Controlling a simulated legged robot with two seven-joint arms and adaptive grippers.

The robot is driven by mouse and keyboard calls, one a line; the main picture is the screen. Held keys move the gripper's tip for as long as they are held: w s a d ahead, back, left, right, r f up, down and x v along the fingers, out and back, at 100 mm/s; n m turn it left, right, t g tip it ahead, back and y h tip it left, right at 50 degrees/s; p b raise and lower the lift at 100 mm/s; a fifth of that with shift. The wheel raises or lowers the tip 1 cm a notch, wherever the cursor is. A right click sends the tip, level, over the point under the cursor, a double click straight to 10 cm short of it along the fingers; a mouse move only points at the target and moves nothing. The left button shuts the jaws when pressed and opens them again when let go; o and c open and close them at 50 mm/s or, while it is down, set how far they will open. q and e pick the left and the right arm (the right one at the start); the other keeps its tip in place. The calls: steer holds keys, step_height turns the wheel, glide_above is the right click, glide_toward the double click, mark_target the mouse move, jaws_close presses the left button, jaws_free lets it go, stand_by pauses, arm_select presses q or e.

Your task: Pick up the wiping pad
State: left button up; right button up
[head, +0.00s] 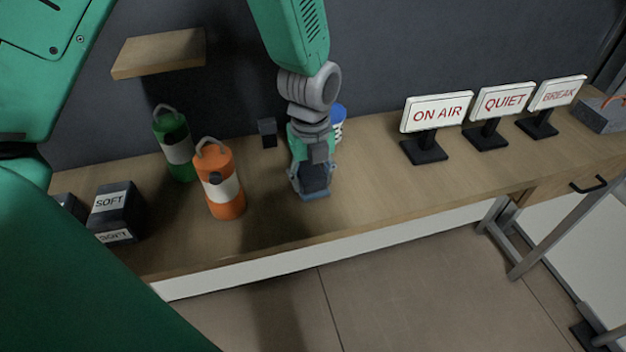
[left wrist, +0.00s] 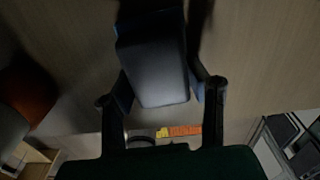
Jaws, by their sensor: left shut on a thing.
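The wiping pad (head: 314,179) is a dark block with some blue at its edges, low over the wooden counter in the head view. My left gripper (head: 311,190) points down and is shut on it. In the left wrist view the pad (left wrist: 155,65) fills the space between the two dark fingers, with blue showing at its sides. Whether the pad touches the counter or is just above it, I cannot tell. My right gripper is not in view.
On the counter (head: 370,175), an orange canister (head: 222,200) and a green canister (head: 178,153) stand left of the gripper. A dark SOFT box (head: 117,208) is further left. A blue-and-white object (head: 338,120) is partly hidden behind my arm. ON AIR (head: 436,112), QUIET and BREAK signs stand right.

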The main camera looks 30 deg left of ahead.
mark_target(312, 175)
arm_select(q)
steer(key=r, duration=0.8)
steer(key=shift+s+d+r, duration=0.1)
steer(key=shift+d+r, duration=0.2)
steer(key=shift+d, duration=0.05)
steer(key=shift+r, duration=0.55)
steer(key=shift+a, duration=0.2)
steer(key=shift+o, duration=0.7)
steer(key=shift+a, duration=0.1)
